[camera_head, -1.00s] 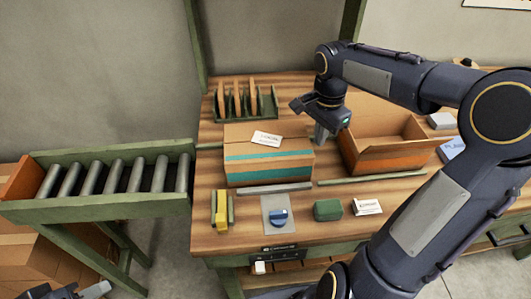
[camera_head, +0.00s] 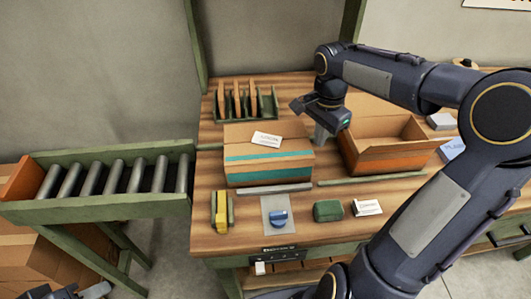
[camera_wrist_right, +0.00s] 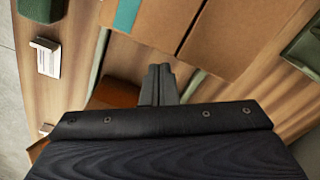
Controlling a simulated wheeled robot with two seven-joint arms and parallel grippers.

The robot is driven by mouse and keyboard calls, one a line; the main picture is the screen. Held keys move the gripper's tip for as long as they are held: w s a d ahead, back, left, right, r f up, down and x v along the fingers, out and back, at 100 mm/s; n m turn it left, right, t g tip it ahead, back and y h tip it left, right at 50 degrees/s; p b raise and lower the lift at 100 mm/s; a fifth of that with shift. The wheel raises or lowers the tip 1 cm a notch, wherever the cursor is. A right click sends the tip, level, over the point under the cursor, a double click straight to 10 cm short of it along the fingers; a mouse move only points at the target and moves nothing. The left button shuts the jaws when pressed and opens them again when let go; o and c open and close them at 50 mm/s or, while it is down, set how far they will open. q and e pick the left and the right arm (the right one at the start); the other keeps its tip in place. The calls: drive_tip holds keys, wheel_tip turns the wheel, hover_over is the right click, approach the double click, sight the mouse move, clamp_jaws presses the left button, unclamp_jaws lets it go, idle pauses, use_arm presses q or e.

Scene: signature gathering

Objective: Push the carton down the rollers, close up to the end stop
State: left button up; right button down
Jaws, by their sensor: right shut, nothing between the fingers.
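The closed brown carton (camera_head: 268,178) with teal stripes and a white label on top sits on the wooden table, right of the roller track (camera_head: 120,178). The orange end stop (camera_head: 20,182) is at the track's far left end. My right gripper (camera_head: 321,140) is shut and empty, pointing down just beside the carton's right side. In the right wrist view, its closed fingers (camera_wrist_right: 159,82) are close to the carton (camera_wrist_right: 235,45); I cannot tell whether they touch. My left gripper (camera_head: 93,291) only partly shows at the bottom left corner, its jaws unclear.
An open carton (camera_head: 392,163) stands just right of my right gripper. A green rack (camera_head: 268,104) with brown dividers is behind the carton. A grey strip (camera_head: 275,188), yellow tool (camera_head: 221,212), blue knob (camera_head: 278,219) and green block (camera_head: 327,210) lie in front. The rollers are bare.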

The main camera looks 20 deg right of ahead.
sight(240, 152)
drive_tip(key=shift+f, duration=0.15)
idle(0.5)
drive_tip(key=shift+f+b, duration=1.3)
drive_tip(key=shift+f, duration=0.3)
drive_tip(key=shift+w+a, duration=1)
drive_tip(key=shift+a, duration=2.2)
drive_tip(key=shift+w+a, duration=1.05)
drive_tip(key=shift+a, duration=2.1)
drive_tip(key=shift+w+a, duration=1)
drive_tip(key=shift+a, duration=2.2)
